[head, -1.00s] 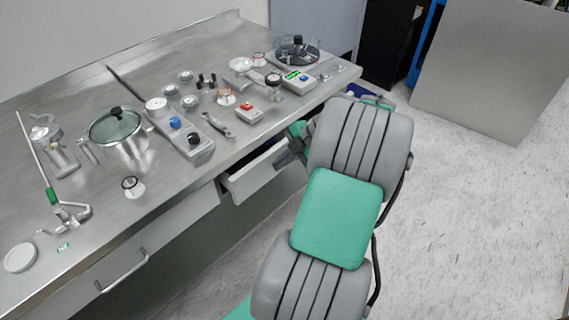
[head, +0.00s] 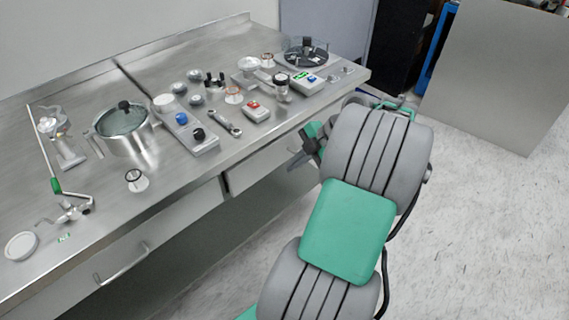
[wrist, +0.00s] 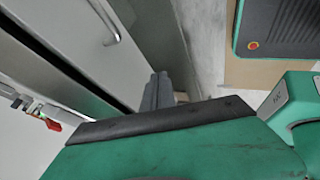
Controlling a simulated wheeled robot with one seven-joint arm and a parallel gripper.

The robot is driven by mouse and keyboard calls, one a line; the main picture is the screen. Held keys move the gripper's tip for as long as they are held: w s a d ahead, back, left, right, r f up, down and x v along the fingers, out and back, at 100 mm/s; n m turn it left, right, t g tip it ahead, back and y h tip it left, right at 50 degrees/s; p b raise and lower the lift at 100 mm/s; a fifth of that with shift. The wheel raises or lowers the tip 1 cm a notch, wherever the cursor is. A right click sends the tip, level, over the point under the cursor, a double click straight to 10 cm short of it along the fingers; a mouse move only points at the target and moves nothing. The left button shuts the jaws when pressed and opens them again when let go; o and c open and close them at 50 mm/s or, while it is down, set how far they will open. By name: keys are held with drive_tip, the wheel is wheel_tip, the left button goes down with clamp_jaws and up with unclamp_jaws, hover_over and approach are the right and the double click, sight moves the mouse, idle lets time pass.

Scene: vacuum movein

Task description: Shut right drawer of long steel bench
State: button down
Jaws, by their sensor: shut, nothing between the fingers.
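The long steel bench (head: 75,235) runs diagonally across the left of the head view. Its right drawer (head: 262,168) has its front at or close to flush with the bench front; a thin dark gap shows at its left edge, and I cannot tell if it is fully in. My gripper (head: 308,152) is beside the right end of that drawer front, partly hidden by my arm. In the wrist view the gripper fingers (wrist: 158,92) are together and empty, close to a grey front with a bar handle (wrist: 106,24). Contact cannot be told.
The left drawer handle (head: 123,263) is on the closed left front. The bench top holds a glass-lidded pot (head: 126,133), a grey control box (head: 190,135), a red-button box (head: 256,110) and several small items. A grey panel (head: 500,75) stands at the back right. Floor is clear at right.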

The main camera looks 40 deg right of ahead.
drive_tip(key=w+p+v, duration=0.1)
drive_tip(key=p+v, duration=0.1)
drive_tip(key=v, duration=0.7)
drive_tip(key=p, duration=0.2)
approach(281, 156)
wheel_tip(281, 156, down, 3)
drive_tip(key=s+a, duration=0.1)
drive_tip(key=s, duration=0.1)
drive_tip(key=w, duration=0.2)
drive_tip(key=w+p, duration=0.1)
drive_tip(key=w, duration=0.1)
drive_tip(key=shift+a+f, duration=0.25)
drive_tip(key=shift+a, duration=0.15)
